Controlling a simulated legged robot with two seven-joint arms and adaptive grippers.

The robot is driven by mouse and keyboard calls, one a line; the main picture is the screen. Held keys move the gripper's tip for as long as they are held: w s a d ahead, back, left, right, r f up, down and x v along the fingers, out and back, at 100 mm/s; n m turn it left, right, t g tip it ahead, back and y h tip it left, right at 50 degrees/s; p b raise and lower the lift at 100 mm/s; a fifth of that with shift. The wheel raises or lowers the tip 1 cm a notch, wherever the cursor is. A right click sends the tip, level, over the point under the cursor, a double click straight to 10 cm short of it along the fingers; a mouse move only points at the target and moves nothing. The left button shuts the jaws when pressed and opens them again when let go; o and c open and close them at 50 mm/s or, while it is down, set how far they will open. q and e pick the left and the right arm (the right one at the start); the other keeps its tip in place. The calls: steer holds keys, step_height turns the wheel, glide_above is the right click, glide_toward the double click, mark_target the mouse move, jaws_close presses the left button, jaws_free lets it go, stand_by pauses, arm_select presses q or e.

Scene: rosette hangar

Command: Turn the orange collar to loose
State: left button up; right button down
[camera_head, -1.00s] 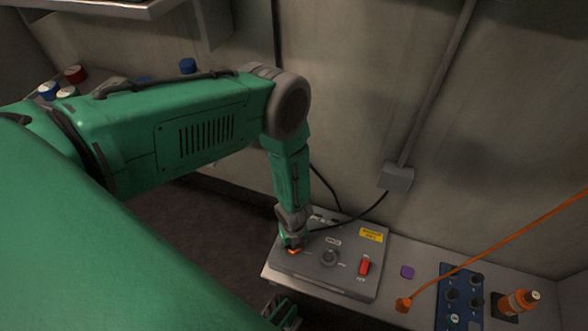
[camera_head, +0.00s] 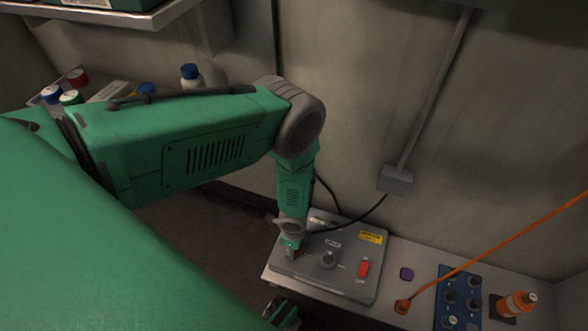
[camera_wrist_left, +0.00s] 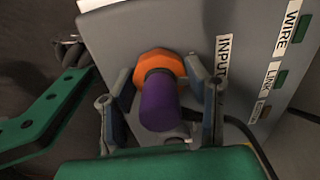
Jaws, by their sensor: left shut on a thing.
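The orange collar (camera_wrist_left: 159,63) shows in the left wrist view as a faceted ring around the base of a purple cylinder (camera_wrist_left: 158,106), on the grey panel box (camera_head: 330,284). My left gripper (camera_wrist_left: 160,76) has one finger on each side of the collar and is shut on it. In the head view my left gripper (camera_head: 291,246) points down at the left part of the box and mostly hides the collar. Part of my right gripper (camera_head: 283,313) shows at the bottom edge, left of the box; its jaw state is unclear.
The box carries a dark knob (camera_head: 328,259), a red switch (camera_head: 364,268) and a yellow label (camera_head: 371,237). A purple piece (camera_head: 406,274), a blue panel with knobs (camera_head: 460,298) and an orange connector (camera_head: 517,303) are to the right. An orange cable (camera_head: 490,256) crosses there.

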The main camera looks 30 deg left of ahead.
arm_select(q)
steer(key=shift+w+d+n, duration=0.1)
steer(key=shift+w+n, duration=0.15)
steer(key=shift+n, duration=0.65)
steer(key=o, duration=1.2)
steer(key=shift+c, duration=0.2)
steer(key=shift+s, duration=0.1)
steer(key=shift+r, duration=0.1)
step_height(320, 180, up, 12)
steer(key=shift+f, duration=0.1)
steer(key=shift+f, duration=0.1)
